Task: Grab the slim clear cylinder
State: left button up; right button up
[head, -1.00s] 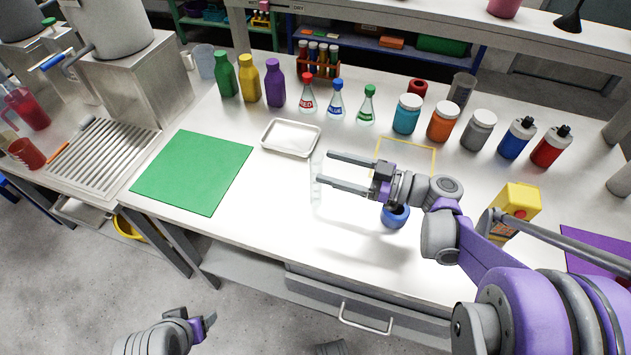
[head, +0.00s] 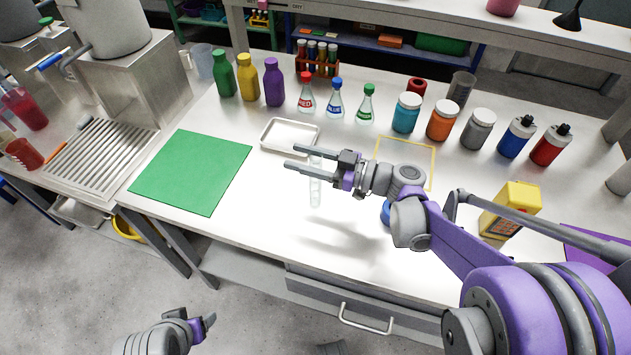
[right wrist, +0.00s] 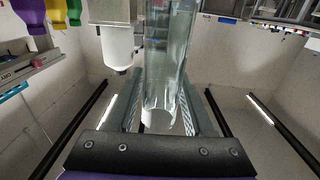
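The slim clear cylinder (head: 316,192) is upright above the front middle of the white table. My right gripper (head: 305,157) reaches it from the right, with its fingers pointing left on both sides of its upper part. In the right wrist view the clear cylinder (right wrist: 168,60) fills the gap between the fingers of my right gripper (right wrist: 162,95), which look shut on it. I cannot tell whether its base touches the table. My left gripper (head: 207,322) is low at the bottom left, away from the table; its opening is unclear.
A white tray (head: 268,145) and a green mat (head: 190,172) lie to the left. Bottles, labelled flasks and jars (head: 442,120) line the back. A blue ring (head: 385,212) is partly hidden behind my right arm. A yellow box (head: 512,208) stands at the right.

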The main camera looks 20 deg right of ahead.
grip_shut()
dwell(0.3)
